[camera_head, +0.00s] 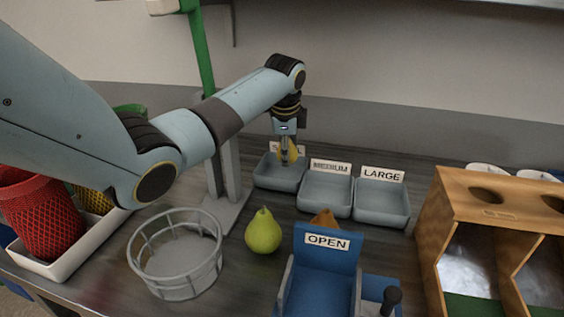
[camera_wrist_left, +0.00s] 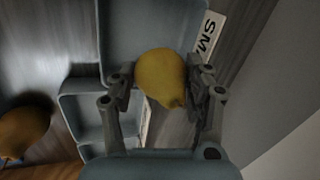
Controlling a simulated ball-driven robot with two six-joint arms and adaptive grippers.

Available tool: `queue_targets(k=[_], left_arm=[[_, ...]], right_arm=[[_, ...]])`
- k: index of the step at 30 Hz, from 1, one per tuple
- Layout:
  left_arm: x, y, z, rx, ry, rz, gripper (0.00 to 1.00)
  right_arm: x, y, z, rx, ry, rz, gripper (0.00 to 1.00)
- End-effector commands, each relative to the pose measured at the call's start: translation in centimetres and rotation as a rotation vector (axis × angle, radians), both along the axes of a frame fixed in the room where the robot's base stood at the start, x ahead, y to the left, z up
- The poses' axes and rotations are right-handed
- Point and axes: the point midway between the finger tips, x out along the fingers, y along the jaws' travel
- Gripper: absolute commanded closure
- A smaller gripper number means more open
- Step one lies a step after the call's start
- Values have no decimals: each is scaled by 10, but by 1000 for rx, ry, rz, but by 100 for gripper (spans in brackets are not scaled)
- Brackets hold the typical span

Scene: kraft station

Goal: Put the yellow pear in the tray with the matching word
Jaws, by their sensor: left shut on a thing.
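My left gripper (camera_head: 288,152) is shut on the yellow pear (camera_wrist_left: 160,75), which sits between its fingers in the left wrist view. In the head view the yellow pear (camera_head: 292,150) is partly hidden by the gripper and shows over the tray labelled SMALL (camera_head: 266,181). That label is partly covered in the head view; its start reads SM in the left wrist view. The tray labelled MEDIUM (camera_head: 325,203) and the tray labelled LARGE (camera_head: 381,212) stand to its right; their visible insides look empty. My right gripper is not in view.
A green pear (camera_head: 263,232) stands in front of the trays. A brownish fruit (camera_head: 323,218) is partly hidden behind a blue holder (camera_head: 322,272) marked OPEN. A grey round basket (camera_head: 175,262) is front left; a wooden box (camera_head: 508,205) is right. A post (camera_head: 228,165) stands left of the trays.

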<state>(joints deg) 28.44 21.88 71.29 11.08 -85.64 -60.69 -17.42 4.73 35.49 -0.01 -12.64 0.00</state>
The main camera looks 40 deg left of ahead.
Motion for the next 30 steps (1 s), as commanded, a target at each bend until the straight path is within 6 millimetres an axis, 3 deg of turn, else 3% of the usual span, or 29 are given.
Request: queue_targets(k=[4,13,25,26,28,30], left_arm=[[-6,12,-8,-1,-1,0,83],[-8,13,-46,-2,1,0,83],[-7,12,-52,-1,0,-1,83],[-7,12,-52,-1,0,-1,48],[-7,12,-52,-1,0,-1,40],[-7,12,-52,-1,0,-1,40]], right_arm=[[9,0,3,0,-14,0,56],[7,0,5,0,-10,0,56],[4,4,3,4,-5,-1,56],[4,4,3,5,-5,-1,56],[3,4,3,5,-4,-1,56],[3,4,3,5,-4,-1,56]])
